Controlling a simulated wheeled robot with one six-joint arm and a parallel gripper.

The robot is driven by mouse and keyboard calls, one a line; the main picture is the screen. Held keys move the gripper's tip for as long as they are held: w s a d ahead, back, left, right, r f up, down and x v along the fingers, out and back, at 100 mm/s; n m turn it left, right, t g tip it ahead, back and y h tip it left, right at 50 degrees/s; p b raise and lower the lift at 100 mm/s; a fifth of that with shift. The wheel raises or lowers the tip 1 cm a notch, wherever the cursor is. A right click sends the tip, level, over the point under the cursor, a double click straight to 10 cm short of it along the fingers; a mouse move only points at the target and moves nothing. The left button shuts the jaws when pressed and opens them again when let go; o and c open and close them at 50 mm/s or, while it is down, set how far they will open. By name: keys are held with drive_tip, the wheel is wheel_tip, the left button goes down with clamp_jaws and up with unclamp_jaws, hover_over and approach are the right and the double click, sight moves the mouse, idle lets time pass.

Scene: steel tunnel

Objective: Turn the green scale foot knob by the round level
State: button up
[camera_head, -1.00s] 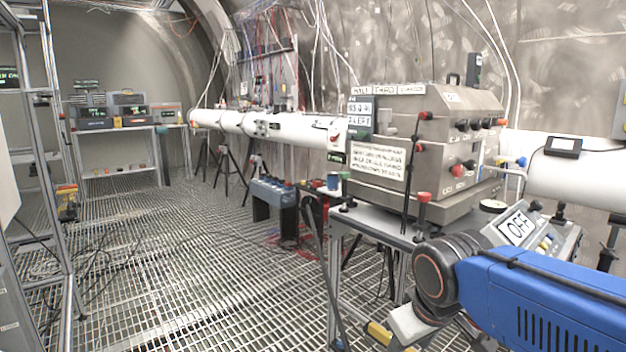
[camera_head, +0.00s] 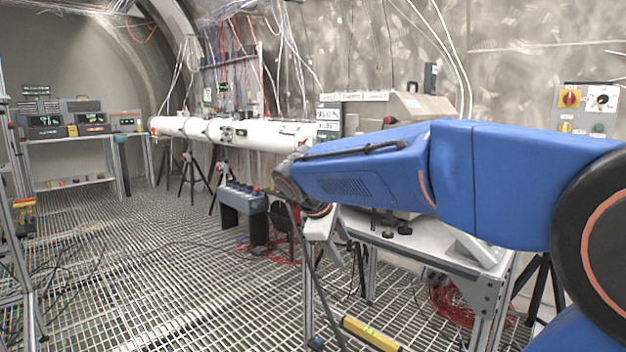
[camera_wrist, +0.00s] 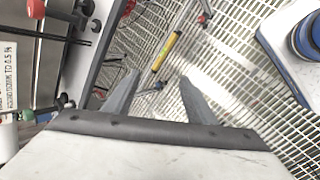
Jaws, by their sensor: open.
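My gripper (camera_wrist: 160,80) is open and empty in the wrist view, its two grey fingers apart above the grated floor. In the head view my blue arm stretches across the bench and hides most of the grey metal instrument (camera_head: 410,106). I cannot make out a green foot knob or a round level for certain. A small green patch (camera_wrist: 27,115) shows at the lower left of the wrist view, left of the gripper, too small to identify. Black knobs (camera_head: 404,229) stand on the bench top (camera_head: 462,240) below my arm.
A yellow bar (camera_head: 370,333) lies low in front of the bench; it also shows beyond the fingers in the wrist view (camera_wrist: 166,52). A blue-grey box (camera_head: 243,197) stands behind. A long white pipe (camera_head: 250,133) runs along the wall. The grating at left is mostly open, with cables.

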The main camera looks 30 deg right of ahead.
drive_tip(key=w+d+r+n+h, duration=0.2)
drive_tip(key=w+r+n+h, duration=0.1)
drive_tip(key=w, duration=0.9)
drive_tip(key=w+d+r+n+h, duration=0.1)
drive_tip(key=w+r+n+h, duration=0.2)
drive_tip(key=w, duration=0.8)
drive_tip(key=w+a+n+h, duration=0.2)
drive_tip(key=w+n+h, duration=0.1)
drive_tip(key=w, duration=0.7)
drive_tip(key=w+a+n+h, duration=0.2)
drive_tip(key=w+h, duration=0.1)
drive_tip(key=w, duration=0.7)
drive_tip(key=w+d, duration=0.1)
drive_tip(key=d, duration=0.5)
drive_tip(key=w+d, duration=0.1)
drive_tip(key=d, duration=0.4)
drive_tip(key=w+d, duration=0.1)
drive_tip(key=d, duration=0.5)
drive_tip(key=shift+d+f, duration=0.2)
drive_tip(key=shift+d, duration=0.1)
drive_tip(key=c, duration=1)
